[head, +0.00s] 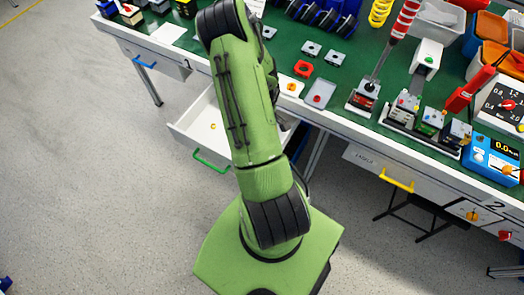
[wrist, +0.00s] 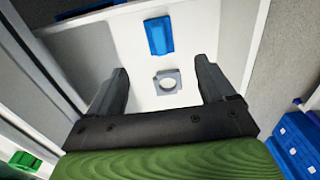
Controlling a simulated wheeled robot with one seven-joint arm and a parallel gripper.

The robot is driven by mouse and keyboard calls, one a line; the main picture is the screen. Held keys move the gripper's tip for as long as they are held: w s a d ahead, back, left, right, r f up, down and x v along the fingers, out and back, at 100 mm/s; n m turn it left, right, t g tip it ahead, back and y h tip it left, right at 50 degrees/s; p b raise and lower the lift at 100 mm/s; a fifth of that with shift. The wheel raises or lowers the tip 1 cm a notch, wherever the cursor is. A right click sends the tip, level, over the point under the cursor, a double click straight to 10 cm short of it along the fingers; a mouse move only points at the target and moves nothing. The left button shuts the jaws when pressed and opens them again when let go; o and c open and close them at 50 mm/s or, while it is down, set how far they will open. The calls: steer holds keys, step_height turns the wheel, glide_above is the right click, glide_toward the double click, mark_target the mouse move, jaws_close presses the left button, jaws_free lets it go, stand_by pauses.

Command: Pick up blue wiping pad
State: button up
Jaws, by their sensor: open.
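The blue wiping pad (wrist: 159,35) lies on the white floor of an open drawer, near the top of the wrist view. It is a small blue block with a raised ridge. My gripper (wrist: 161,66) is open and empty, its two dark fingers spread wide. The pad is beyond the fingertips, between their lines and not touched. In the head view my green arm hides the pad and my gripper.
A grey square part with a round hole (wrist: 167,83) lies between the fingers. The drawer (head: 187,129) has raised side walls and a green handle (head: 210,160). The green workbench (head: 206,47) above carries many parts and devices.

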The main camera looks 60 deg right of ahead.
step_height(320, 180, down, 12)
steer(key=b, duration=0.3)
steer(key=shift+w+f, duration=0.1)
steer(key=shift+f, duration=0.1)
steer(key=shift+c, duration=0.5)
steer(key=shift+r, duration=0.1)
steer(key=c, duration=1.1)
step_height(320, 180, up, 10)
steer(key=p, duration=0.2)
steer(key=shift+p, duration=0.4)
